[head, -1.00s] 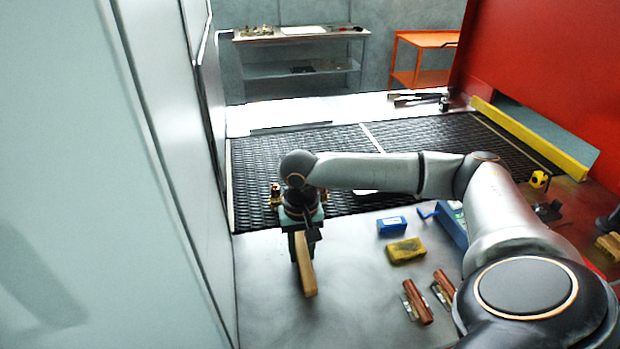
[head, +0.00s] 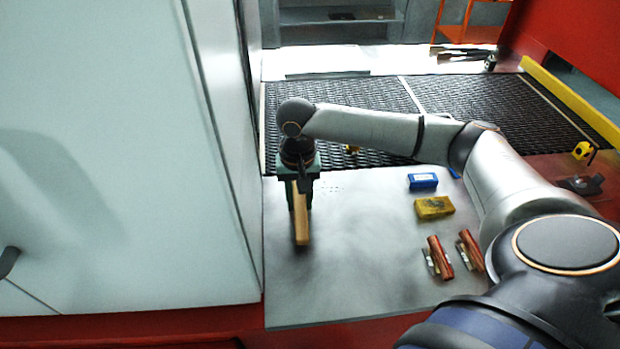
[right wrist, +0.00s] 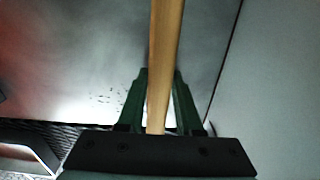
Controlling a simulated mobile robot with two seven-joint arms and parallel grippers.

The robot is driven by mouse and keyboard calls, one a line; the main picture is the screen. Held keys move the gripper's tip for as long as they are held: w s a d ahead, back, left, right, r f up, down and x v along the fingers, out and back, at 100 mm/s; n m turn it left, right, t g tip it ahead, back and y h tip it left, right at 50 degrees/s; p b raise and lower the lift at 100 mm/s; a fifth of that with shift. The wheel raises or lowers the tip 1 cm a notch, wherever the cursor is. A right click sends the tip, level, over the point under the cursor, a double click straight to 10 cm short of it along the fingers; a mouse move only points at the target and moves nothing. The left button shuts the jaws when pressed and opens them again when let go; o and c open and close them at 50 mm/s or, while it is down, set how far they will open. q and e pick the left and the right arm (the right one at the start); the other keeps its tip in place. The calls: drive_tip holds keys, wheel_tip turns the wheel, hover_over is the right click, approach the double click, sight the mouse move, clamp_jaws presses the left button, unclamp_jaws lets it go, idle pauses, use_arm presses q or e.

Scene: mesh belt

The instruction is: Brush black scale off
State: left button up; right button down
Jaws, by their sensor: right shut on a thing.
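My right gripper (head: 300,196), with green fingers, points down over the left part of the bare metal plate (head: 345,235). It is shut on a wooden handle (head: 301,228); the handle also shows between the fingers in the right wrist view (right wrist: 163,60). No bristles show, so I cannot tell what the handle's far end carries. Small black specks (head: 333,188) lie on the plate just right of the gripper, and show left of the fingers in the right wrist view (right wrist: 112,97). The black mesh belt (head: 470,110) lies behind the plate. My left gripper is out of view.
A blue block (head: 423,181), a yellow sponge-like block (head: 434,207) and two red-brown handled tools (head: 440,258) lie on the plate's right. A small brass piece (head: 352,149) is at the belt's near edge. A pale panel (head: 130,180) stands close on the left. The plate's middle is clear.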

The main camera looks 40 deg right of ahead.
sight(346, 202)
drive_tip(key=shift+w+a+f, duration=0.15)
drive_tip(key=shift+w+a, duration=0.15)
drive_tip(key=shift+a, duration=0.35)
drive_tip(key=shift+w+d, duration=0.25)
drive_tip(key=shift+w, duration=0.15)
drive_tip(key=shift+s+d, duration=0.35)
drive_tip(key=shift+d, duration=0.3)
drive_tip(key=shift+s+d, duration=0.4)
drive_tip(key=shift+d, duration=0.3)
drive_tip(key=shift+s+d, duration=0.35)
drive_tip(key=shift+d, duration=0.3)
drive_tip(key=shift+s+d, duration=0.5)
drive_tip(key=shift+d, duration=0.3)
drive_tip(key=shift+s+d, duration=0.5)
drive_tip(key=shift+d, duration=0.3)
drive_tip(key=shift+s+d, duration=0.5)
drive_tip(key=shift+d, duration=0.3)
drive_tip(key=shift+s+d, duration=0.5)
drive_tip(key=shift+d, duration=0.3)
drive_tip(key=shift+w+r, duration=0.1)
drive_tip(key=shift+r, duration=3.1)
drive_tip(key=shift+r, duration=0.1)
